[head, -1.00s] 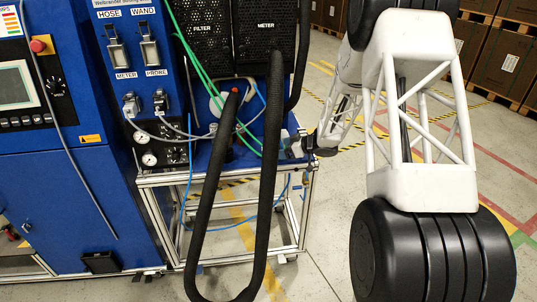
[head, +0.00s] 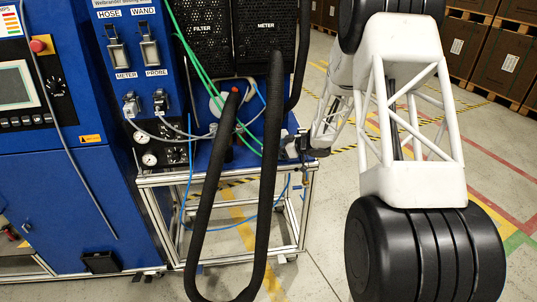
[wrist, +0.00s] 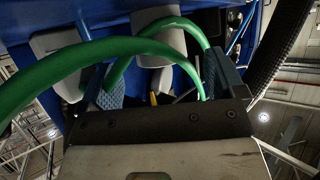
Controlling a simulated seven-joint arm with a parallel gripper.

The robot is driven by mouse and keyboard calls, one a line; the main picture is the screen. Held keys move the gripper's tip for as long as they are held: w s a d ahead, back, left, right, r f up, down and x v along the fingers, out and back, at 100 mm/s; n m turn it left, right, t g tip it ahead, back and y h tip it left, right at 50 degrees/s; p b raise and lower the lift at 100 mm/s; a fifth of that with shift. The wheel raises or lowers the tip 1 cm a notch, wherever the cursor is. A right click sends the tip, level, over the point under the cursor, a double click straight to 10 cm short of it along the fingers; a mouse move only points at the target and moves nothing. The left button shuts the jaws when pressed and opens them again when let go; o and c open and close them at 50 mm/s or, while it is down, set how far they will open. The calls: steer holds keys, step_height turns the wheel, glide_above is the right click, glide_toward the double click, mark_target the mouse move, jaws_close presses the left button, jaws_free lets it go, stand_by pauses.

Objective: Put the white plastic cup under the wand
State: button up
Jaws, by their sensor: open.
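My gripper (head: 299,146) is at the right end of the blue bench in the head view, small and partly dark. In the wrist view its two blue textured fingers (wrist: 160,80) are spread apart, with nothing clearly held between them. Green hoses cross in front of the fingers there. Pale grey-white parts (wrist: 163,38) show beyond the fingers, but I cannot tell whether any is the white plastic cup. I cannot make out the cup in the head view. A black upright piece with a red-orange tip (head: 235,91) stands behind the hoses; I cannot tell if it is the wand.
Thick black hoses (head: 206,200) loop down in front of the bench frame (head: 160,179). Thin green hoses (head: 205,78) hang over the bench. A blue control cabinet (head: 60,200) stands at left. Boxes on pallets (head: 505,60) line the back right.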

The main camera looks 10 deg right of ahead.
mark_target(263, 148)
steer(key=shift+x, duration=2.55)
steer(key=c, duration=1)
steer(key=shift+c, duration=0.2)
steer(key=shift+r, duration=0.25)
steer(key=shift+r, duration=0.5)
steer(key=s+d, duration=1)
steer(key=d, duration=0.5)
